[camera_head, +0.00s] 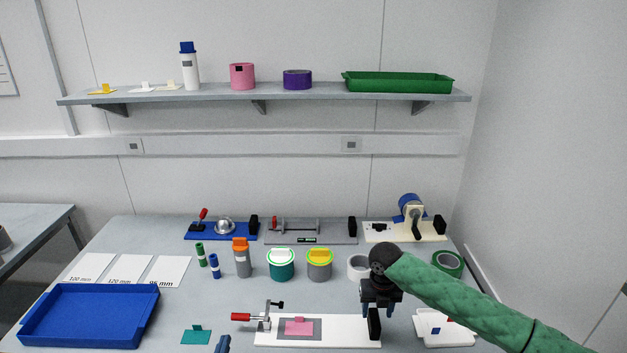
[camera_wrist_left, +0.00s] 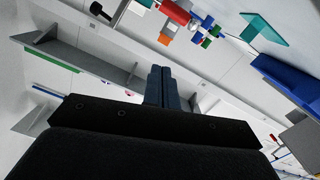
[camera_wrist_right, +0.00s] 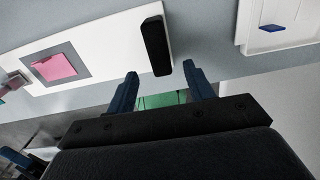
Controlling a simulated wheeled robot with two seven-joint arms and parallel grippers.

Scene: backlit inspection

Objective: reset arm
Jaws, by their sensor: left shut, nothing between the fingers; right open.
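My right gripper (camera_head: 380,303) hangs over the right end of the white fixture board (camera_head: 345,330) on the table, by its upright black block (camera_head: 374,324). In the right wrist view my right gripper (camera_wrist_right: 160,82) has its fingers apart with nothing between them; the black block (camera_wrist_right: 156,45) is just beyond the fingertips. My left gripper (camera_head: 223,343) shows only as a small blue tip at the bottom edge, left of the board. In the left wrist view my left gripper (camera_wrist_left: 161,72) has its fingers together and empty.
The board bears a pink piece (camera_head: 299,327) and a red-handled clamp (camera_head: 250,317). A blue tray (camera_head: 90,341) lies at left, a teal piece (camera_head: 196,336) beside my left gripper. Jars, a white ring (camera_head: 357,267) and green tape (camera_head: 448,263) stand behind. A shelf (camera_head: 215,97) spans the wall.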

